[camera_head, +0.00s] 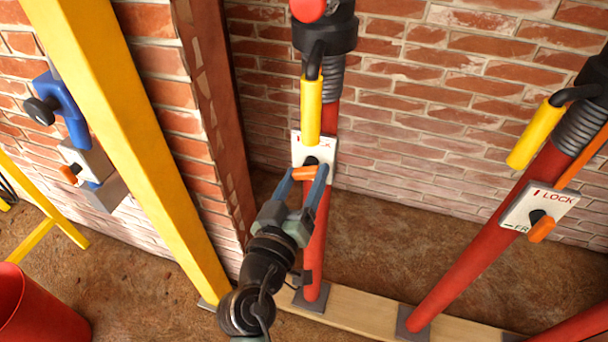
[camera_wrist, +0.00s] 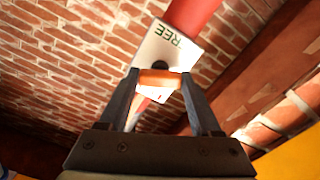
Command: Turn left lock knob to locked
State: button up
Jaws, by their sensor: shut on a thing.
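The left lock knob (camera_head: 307,173) is orange with a black hub, on a white plate (camera_head: 325,149) on the left red prop (camera_head: 316,232). Its orange part lies roughly crosswise in the picture. My gripper (camera_head: 304,177) is shut on it, one finger at each end. In the wrist view the knob (camera_wrist: 160,79) spans the gap between my fingertips (camera_wrist: 160,82), and green "FREE" lettering shows on the plate (camera_wrist: 160,46). The plate's upper lettering is partly hidden by a yellow handle (camera_head: 311,105) in the head view.
A right red prop (camera_head: 462,254) carries a similar plate (camera_head: 517,210) with its own orange knob (camera_head: 541,229). A yellow post (camera_head: 140,140) stands left of my arm. A blue clamp (camera_head: 72,112) is farther left, and a red bucket (camera_head: 35,310) sits lower left. Brick wall stands behind.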

jog(key=n+p, duration=0.2)
jog(key=n, duration=0.4)
jog(key=shift+n, duration=0.3)
jog(key=n+p, duration=0.2)
jog(key=n, duration=0.4)
dwell(0.4)
jog(key=o, duration=1.4)
jog(key=v, duration=1.3)
